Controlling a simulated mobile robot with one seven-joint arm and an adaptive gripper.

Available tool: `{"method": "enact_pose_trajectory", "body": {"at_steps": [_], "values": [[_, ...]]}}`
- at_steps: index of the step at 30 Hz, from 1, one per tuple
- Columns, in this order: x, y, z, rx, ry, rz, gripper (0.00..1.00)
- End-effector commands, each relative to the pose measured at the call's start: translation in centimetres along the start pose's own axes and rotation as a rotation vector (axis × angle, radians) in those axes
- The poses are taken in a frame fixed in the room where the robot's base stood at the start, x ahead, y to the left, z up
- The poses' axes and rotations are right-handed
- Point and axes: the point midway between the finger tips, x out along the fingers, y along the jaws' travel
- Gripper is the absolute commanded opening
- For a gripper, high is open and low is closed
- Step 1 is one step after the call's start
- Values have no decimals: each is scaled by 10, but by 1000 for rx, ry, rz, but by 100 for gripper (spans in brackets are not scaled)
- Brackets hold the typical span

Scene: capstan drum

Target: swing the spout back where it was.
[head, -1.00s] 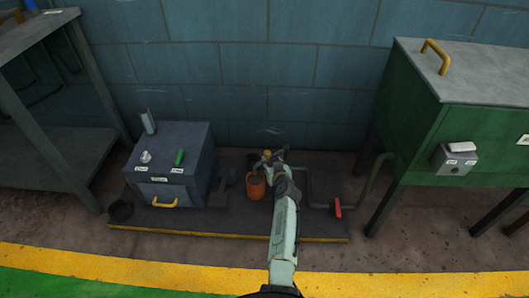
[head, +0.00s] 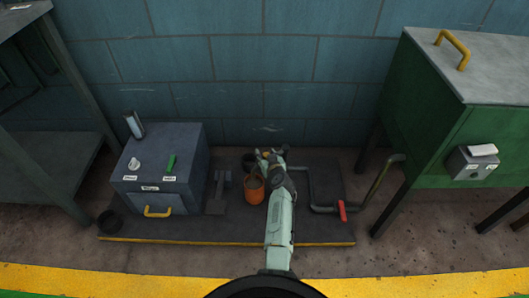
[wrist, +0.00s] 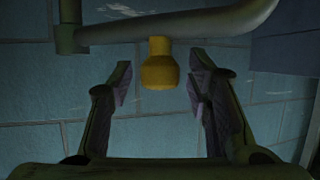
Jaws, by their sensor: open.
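The spout (wrist: 195,22) is a grey-green pipe crossing the top of the wrist view and bending up at the right. A yellow tip (wrist: 158,66) hangs down from it. My gripper (wrist: 158,84) is open, with one finger on each side of the yellow tip and a gap on both sides. In the head view my gripper (head: 265,158) is over the back of the dark platform, behind the orange bucket (head: 250,191). There my arm and gripper hide most of the spout.
A blue-grey box (head: 160,170) with a yellow handle stands left on the platform (head: 225,230). A block wall is close behind. A grey bench (head: 50,150) stands at the left.

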Motion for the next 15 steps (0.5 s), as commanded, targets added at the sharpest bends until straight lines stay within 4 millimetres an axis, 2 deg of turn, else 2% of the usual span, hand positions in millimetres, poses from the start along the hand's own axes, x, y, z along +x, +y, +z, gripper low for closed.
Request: {"method": "enact_pose_trajectory", "body": {"at_steps": [8,15], "values": [[0,0,0,0,0,0,44],[0,0,0,-1,0,0,28]]}}
